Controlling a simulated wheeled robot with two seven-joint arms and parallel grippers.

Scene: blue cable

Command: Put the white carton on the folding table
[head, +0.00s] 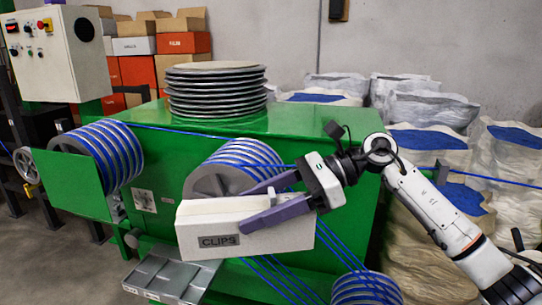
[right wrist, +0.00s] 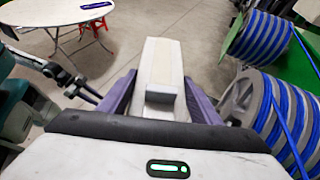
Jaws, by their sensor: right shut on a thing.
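The white carton (head: 195,228), labelled CLIPS, is held in the air by my right gripper (head: 242,210). Its purple fingers are shut on the carton from both sides. In the head view the carton hangs in front of the green machine. In the right wrist view the carton (right wrist: 160,60) points away between the two fingers. A round white table (right wrist: 55,14), seemingly the folding table, stands at the upper left of that view, apart from the carton and cut by the frame edge. My left gripper is not seen in the head view.
The green machine (head: 345,130) carries blue cable reels (head: 110,155) and a stack of metal discs (head: 215,90). Blue cables run close behind and below the carton. A red stool (right wrist: 96,24) stands by the round table. Grey floor (right wrist: 120,45) lies open between table and reels.

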